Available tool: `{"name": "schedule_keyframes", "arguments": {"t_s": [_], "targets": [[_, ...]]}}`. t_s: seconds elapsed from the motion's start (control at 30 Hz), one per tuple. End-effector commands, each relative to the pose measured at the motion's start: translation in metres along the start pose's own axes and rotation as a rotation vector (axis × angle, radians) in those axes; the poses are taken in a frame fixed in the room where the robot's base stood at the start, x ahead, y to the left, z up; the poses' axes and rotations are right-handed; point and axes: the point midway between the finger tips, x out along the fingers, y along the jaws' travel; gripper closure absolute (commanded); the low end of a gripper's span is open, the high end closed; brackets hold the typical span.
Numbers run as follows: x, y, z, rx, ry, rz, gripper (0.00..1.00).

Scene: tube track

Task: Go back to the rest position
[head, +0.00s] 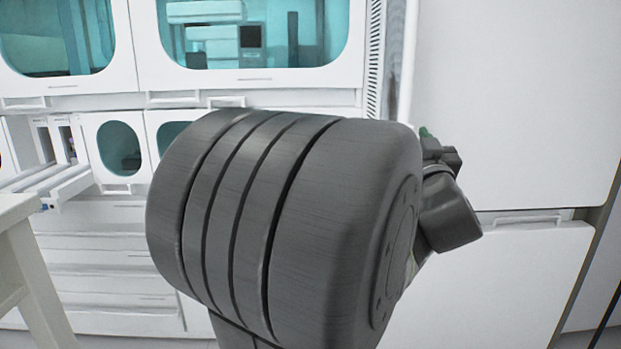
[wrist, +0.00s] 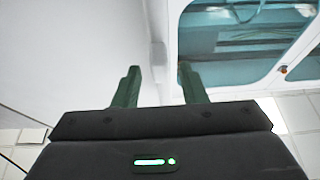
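My gripper (wrist: 159,82) shows in the wrist view with its two dark green fingers apart and nothing between them. A green light is lit on its dark body. It points up toward a pale wall and a window. In the head view my own dark arm link fills the middle and hides most of the gripper. No tube shows in either view.
A white cabinet with teal windows (head: 255,35) stands behind my arm. An open drawer or track (head: 75,182) juts out at the left. A white table (head: 18,210) is at the left edge. A plain white panel (head: 515,100) stands at the right.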

Motion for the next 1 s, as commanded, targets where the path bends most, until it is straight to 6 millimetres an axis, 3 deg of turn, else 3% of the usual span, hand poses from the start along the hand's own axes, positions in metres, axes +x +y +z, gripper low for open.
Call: {"name": "schedule_keyframes", "arguments": {"t_s": [0.57,0.77,1.0], "targets": [[0.004,0.0,0.0,0.0,0.0,0.001,0.62],[-0.012,0.001,-0.001,-0.001,-0.001,0.002,0.62],[-0.053,0.002,-0.001,-0.002,-0.002,0.005,0.62]]}}
